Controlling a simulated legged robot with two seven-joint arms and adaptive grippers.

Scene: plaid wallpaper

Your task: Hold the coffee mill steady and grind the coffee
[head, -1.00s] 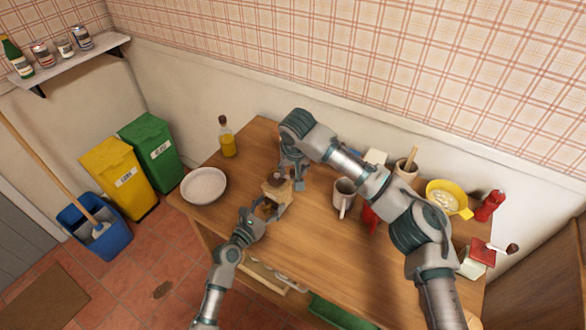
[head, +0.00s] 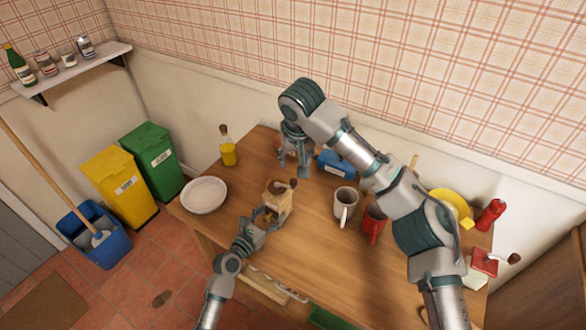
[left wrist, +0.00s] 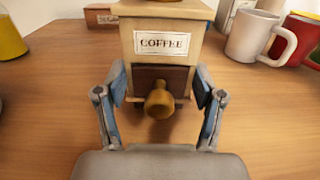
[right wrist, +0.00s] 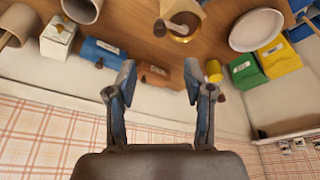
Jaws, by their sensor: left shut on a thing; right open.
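The coffee mill (head: 277,200) stands upright on the wooden table, a beige box with a "COFFEE" label. In the left wrist view the mill (left wrist: 162,40) shows its dark drawer with a brass knob (left wrist: 159,100). My left gripper (head: 267,217) is shut on the mill's lower body, one finger on each side. The crank's dark knob (head: 293,183) is at the mill's upper right. My right gripper (head: 295,165) is open and empty, above the table behind the mill and apart from the crank. In the right wrist view the mill (right wrist: 180,10) is at the top, partly cut off.
A white bowl (head: 204,195) is left of the mill and an oil bottle (head: 228,152) is behind it. A white mug (head: 345,203) and a red mug (head: 374,224) are to the right. A blue box (head: 336,164) is beside my right gripper. Bare table lies in front of the mugs.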

